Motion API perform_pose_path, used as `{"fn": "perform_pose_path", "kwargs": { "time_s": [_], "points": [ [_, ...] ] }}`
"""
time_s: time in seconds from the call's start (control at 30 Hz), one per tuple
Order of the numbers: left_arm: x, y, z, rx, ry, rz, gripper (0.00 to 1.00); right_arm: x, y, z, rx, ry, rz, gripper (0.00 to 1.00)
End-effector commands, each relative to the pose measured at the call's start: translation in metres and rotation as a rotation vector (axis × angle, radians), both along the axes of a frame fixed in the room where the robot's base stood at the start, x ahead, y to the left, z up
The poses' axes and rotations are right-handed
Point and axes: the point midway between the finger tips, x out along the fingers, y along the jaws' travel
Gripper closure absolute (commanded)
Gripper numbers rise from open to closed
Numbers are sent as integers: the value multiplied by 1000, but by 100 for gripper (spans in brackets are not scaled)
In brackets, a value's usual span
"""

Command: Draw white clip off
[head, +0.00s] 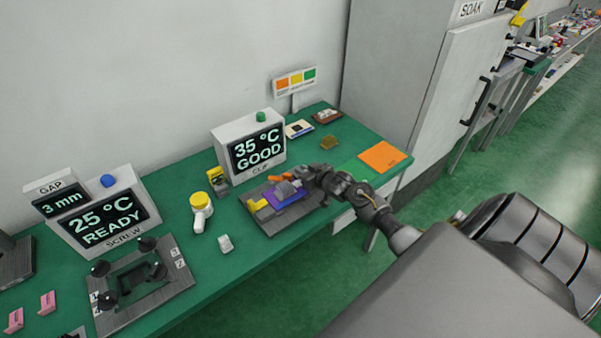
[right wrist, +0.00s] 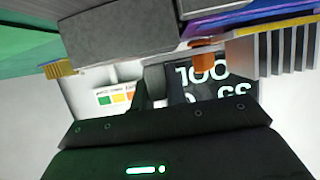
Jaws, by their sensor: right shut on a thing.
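My right gripper (head: 306,177) reaches in from the right over the clip fixture (head: 268,226). It is shut on what appears to be the white clip (head: 287,189), a pale piece over a purple board (head: 272,202). The hold is partly hidden by the gripper. An orange lever (head: 281,177) stands just behind. In the right wrist view a pale edge (right wrist: 207,7) shows beside the purple board (right wrist: 250,12), with the orange part (right wrist: 203,58) and metal fins (right wrist: 290,50) close by. My left gripper is out of view.
A display (head: 258,148) reading 35 °C GOOD stands behind the fixture. A yellow-topped white tool (head: 200,209) and small white piece (head: 225,244) lie to the left. The screw fixture (head: 145,281) is further left. An orange sheet (head: 383,156) lies right, on green bench.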

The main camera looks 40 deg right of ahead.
Motion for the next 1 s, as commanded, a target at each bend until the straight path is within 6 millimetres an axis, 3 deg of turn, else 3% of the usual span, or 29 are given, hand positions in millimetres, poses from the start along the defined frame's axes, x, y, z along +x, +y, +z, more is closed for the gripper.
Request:
{"fn": "perform_pose_path", "kwargs": {
  "time_s": [0.1, 0.23, 0.5, 0.53, 0.6, 1.0],
  "points": [
    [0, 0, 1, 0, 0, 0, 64, -1, -24, 0, -4, 3, -4, 100],
    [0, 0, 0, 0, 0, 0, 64, -1, -37, 0, -2, 1, -3, 100],
    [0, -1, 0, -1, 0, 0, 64, -1, -39, 1, -2, 0, -6, 100],
    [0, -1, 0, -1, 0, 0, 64, -1, -39, 1, -2, 0, -6, 85],
    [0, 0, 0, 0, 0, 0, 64, -1, -39, 2, -3, 0, -6, 76],
    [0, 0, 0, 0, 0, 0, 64, -1, -38, 1, -2, 0, -4, 76]
  ]
}}
